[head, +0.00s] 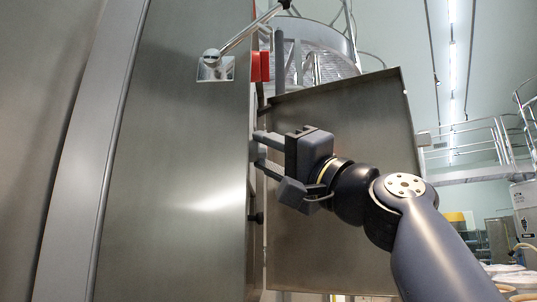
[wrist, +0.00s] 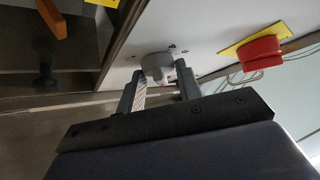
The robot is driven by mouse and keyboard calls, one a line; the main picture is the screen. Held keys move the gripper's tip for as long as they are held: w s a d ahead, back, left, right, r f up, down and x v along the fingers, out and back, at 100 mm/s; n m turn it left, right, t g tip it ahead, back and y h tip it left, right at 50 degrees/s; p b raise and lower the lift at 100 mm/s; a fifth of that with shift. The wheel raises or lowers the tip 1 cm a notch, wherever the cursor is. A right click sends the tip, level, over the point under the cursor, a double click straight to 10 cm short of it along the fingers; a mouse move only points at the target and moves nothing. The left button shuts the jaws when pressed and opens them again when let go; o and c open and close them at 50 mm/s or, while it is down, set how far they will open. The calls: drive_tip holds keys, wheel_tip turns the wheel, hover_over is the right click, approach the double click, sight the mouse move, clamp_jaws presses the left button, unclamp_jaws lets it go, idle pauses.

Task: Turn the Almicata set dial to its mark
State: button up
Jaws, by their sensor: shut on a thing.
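A grey dial (wrist: 156,64) sits on a pale panel in the wrist view, with small dark marks on the panel around it. I cannot read any label or tell which mark it points at. My gripper (wrist: 160,78) is shut on the dial, one finger on each side. In the head view my gripper (head: 258,154) reaches left to the edge of the big steel front. The dial is hidden there behind that edge.
A red knob (wrist: 262,52) on a yellow plate sits right of the dial. An orange handle (wrist: 52,18) and a black knob (wrist: 44,70) are at left. In the head view, a steel door (head: 335,240) stands behind my gripper and a metal lever (head: 240,38) juts out above.

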drive_tip(key=o, duration=1)
drive_tip(key=shift+c, duration=0.2)
drive_tip(key=shift+f, duration=0.1)
drive_tip(key=b+v, duration=0.4)
drive_tip(key=v, duration=0.6)
drive_tip(key=shift+s+d+b, duration=0.25)
drive_tip(key=shift+s+b, duration=0.05)
drive_tip(key=p+x, duration=0.4)
drive_tip(key=x, duration=0.7)
drive_tip(key=shift+p, duration=0.35)
drive_tip(key=shift+d+f, duration=0.1)
drive_tip(key=shift+f, duration=0.05)
